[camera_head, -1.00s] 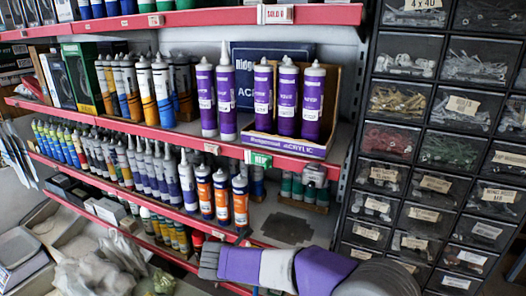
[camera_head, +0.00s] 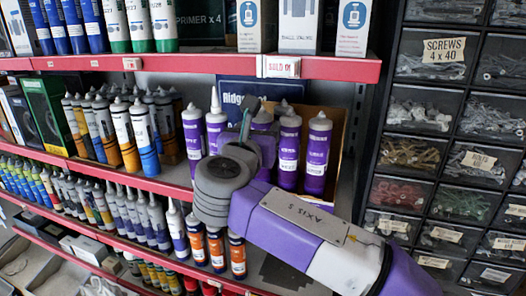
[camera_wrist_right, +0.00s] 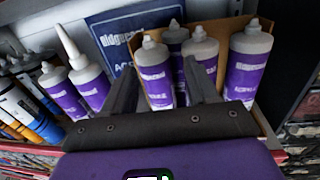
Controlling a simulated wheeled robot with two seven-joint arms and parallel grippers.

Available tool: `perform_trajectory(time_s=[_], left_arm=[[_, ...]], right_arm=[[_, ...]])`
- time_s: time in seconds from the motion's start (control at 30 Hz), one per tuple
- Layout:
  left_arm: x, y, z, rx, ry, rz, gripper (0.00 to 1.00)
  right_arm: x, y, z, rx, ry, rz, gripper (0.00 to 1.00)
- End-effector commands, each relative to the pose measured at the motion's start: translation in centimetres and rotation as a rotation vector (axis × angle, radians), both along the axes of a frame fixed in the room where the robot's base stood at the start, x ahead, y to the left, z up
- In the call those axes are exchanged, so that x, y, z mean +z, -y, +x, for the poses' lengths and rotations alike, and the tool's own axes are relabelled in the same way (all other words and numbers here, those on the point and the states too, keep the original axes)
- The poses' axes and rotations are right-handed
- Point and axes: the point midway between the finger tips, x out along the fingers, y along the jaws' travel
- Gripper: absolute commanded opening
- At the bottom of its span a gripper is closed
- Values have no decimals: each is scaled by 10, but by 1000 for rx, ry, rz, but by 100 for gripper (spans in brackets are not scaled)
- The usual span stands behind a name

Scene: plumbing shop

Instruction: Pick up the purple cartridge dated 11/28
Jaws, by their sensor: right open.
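Purple cartridges with grey caps stand upright on the middle shelf. Two stand at the left, one (camera_head: 193,134) beside another with a long nozzle (camera_head: 215,128); several more, such as the rightmost (camera_head: 317,158), stand in an open cardboard box (camera_head: 336,125). No 11/28 date is readable on any label. My right gripper (camera_head: 255,122) is in front of the box and hides part of its cartridges. In the right wrist view my right gripper (camera_wrist_right: 160,82) is open, with a boxed cartridge (camera_wrist_right: 155,72) between the fingers in the picture. Contact cannot be told. My left gripper is not in view.
Yellow-and-blue cartridges (camera_head: 145,138) stand left of the purple ones. The red-edged upper shelf (camera_head: 215,64) passes above the gripper. Black drawers (camera_head: 430,105) of small parts flank the shelf at the right.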

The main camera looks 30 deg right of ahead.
Motion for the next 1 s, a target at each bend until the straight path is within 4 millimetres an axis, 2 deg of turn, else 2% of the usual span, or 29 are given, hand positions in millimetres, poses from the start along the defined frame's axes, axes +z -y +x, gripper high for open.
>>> perform_trajectory(time_s=[0.23, 0.57, 0.93, 1.0], left_arm=[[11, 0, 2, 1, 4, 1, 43], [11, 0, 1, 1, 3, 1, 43], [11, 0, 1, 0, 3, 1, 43], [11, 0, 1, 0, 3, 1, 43]], right_arm=[[2, 25, 27, -2, -6, -2, 58], [1, 30, 32, 0, -5, -1, 58], [1, 30, 32, 1, -6, 0, 2], [1, 30, 32, 1, -6, 0, 0]])
